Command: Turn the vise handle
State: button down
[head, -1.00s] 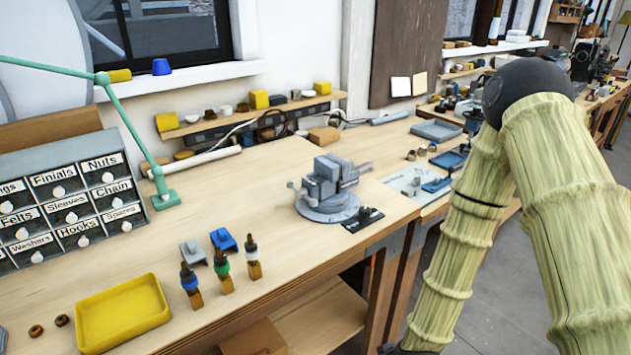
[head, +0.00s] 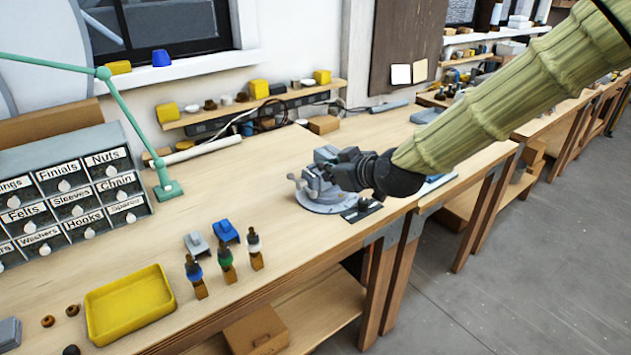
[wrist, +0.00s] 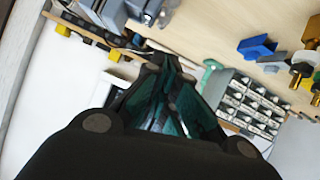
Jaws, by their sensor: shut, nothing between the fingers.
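The grey vise (head: 314,184) stands on its round base on the workbench, near the front edge. My gripper (head: 335,164) reaches in from the right at the vise's upper right side. It covers the right part of the vise, where a bar stuck out earlier. I cannot tell whether the gripper touches the vise or its handle. In the wrist view my gripper (wrist: 162,62) is shut with nothing between its fingers. A grey part of the vise (wrist: 150,10) shows at the top left there.
A small black block on a dark plate (head: 362,209) lies beside the vise. A yellow tray (head: 130,300), several dropper bottles (head: 225,262) and a labelled drawer cabinet (head: 75,200) stand to the left. The bench top (head: 255,180) left of the vise is clear.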

jog(key=p, duration=0.4)
send_near(302, 185)
jog(key=shift+w+a+f, duration=0.1)
jog(key=shift+w+a, duration=0.35)
jog(key=shift+w, duration=0.2)
jog(key=shift+w+a, duration=0.4)
jog(key=shift+w, duration=0.3)
jog(key=shift+f, duration=0.2)
jog(key=shift+s+d+b, duration=0.1)
jog(key=shift+b, duration=0.65)
